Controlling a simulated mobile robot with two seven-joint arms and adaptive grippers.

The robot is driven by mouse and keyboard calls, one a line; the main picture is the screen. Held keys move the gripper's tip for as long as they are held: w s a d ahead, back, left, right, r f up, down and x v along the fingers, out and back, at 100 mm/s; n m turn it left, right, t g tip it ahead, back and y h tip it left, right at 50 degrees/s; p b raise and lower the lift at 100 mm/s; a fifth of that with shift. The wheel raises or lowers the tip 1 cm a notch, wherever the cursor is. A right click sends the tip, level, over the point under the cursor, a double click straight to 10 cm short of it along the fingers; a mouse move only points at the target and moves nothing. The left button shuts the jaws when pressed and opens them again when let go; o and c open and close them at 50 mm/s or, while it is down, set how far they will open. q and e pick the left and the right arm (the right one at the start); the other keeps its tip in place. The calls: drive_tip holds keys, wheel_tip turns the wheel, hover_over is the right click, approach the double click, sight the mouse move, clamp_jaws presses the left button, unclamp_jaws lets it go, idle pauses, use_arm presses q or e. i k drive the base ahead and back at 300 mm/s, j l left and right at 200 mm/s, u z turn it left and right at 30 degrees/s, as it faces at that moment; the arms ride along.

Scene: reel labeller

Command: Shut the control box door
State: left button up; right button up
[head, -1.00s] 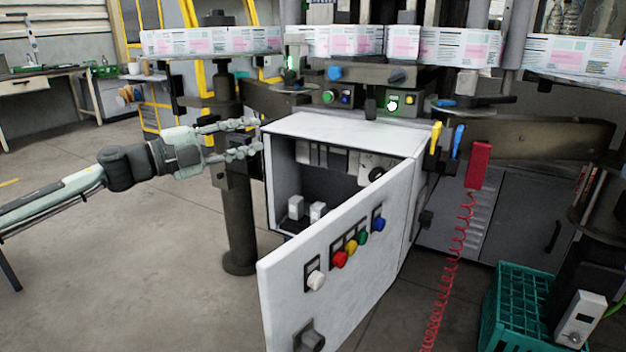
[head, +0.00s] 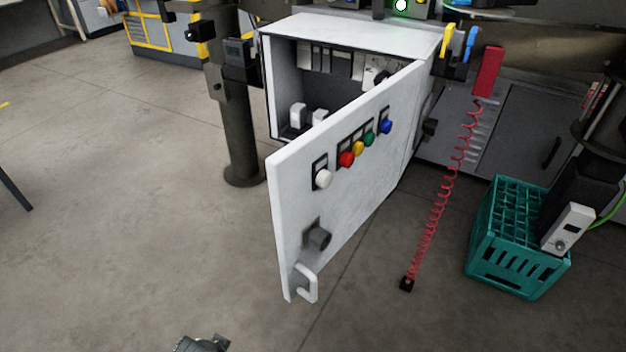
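The control box (head: 345,32) is a white cabinet with its front open. Its door (head: 340,215) is hinged at the right and stands wide open, swung out towards me. The door bears white, red, yellow, green and blue buttons, a dark rotary knob (head: 317,237) and a white handle (head: 308,284) near its lower free corner. White and grey components show inside the box; the door hides part of the interior. A small dark piece of my own arm shows at the bottom edge, well below the handle. Neither gripper's fingers can be seen.
A dark post (head: 238,130) stands just left of the box. A red coiled cord (head: 447,195) hangs to the floor right of the door. A teal crate (head: 520,240) stands further right. The floor left of the door is clear.

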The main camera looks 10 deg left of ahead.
sight(299, 206)
drive_tip(key=u, duration=0.5)
drive_tip(key=l+u, duration=0.15)
drive_tip(key=u, duration=0.3)
drive_tip(key=l+u, duration=0.15)
drive_tip(key=u, duration=0.35)
drive_tip(key=l, duration=0.75)
drive_tip(key=i+l, duration=0.1)
drive_tip(key=l, duration=0.65)
drive_tip(key=k+j+z, duration=0.1)
drive_tip(key=k, duration=0.55)
